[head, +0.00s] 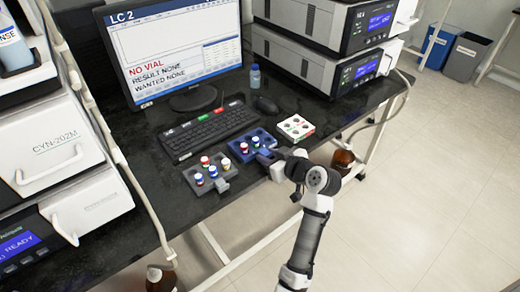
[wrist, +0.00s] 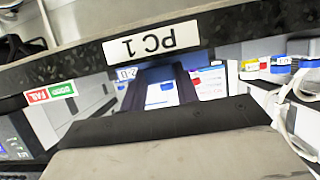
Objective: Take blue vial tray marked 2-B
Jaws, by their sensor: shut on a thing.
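The blue vial tray (head: 240,155) sits on the black bench, in front of the keyboard's right end. It holds a red-marked vial (head: 244,148) and a blue-topped one near its back, and several of its holes look empty. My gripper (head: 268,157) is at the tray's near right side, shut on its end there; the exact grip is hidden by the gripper. The tray's marking is too small to read in the head view.
A grey tray (head: 220,187) with several vials stands just left, close to the blue tray. A white tray (head: 296,127) stands to the right behind. The keyboard (head: 205,130), mouse (head: 265,104) and small bottle (head: 255,77) are behind.

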